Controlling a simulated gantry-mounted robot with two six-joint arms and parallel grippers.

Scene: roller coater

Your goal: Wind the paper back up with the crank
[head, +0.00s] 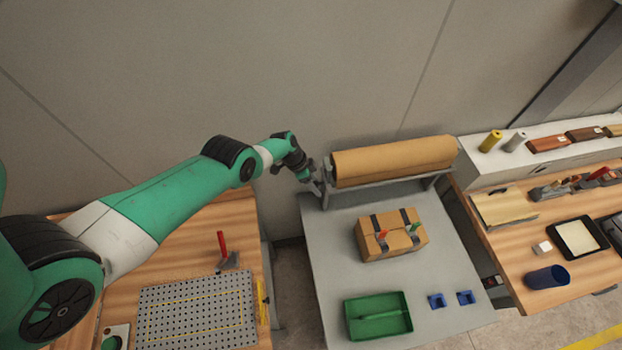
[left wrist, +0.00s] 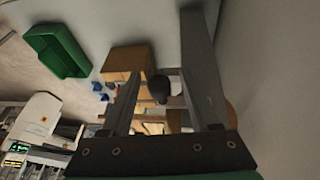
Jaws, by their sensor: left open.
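The brown paper roll (head: 392,160) lies level in a grey stand (head: 326,193) at the back of the grey table. My left gripper (head: 314,184) is at the left end of the roll, beside the stand. In the left wrist view, my left gripper (left wrist: 160,75) is open, and a dark rounded knob (left wrist: 158,89), apparently the crank handle, shows between its fingers. I cannot tell whether either finger touches it. The rest of the crank is hidden or too small to tell in the head view. My right gripper is not in view.
A strapped cardboard box (head: 366,240), a green tray (head: 378,335) and blue blocks (head: 436,300) are on the grey table (head: 325,260). A wooden bench with a perforated plate (head: 197,312) is at left. Another cluttered bench (head: 515,265) is at right. The wall is close behind the roll.

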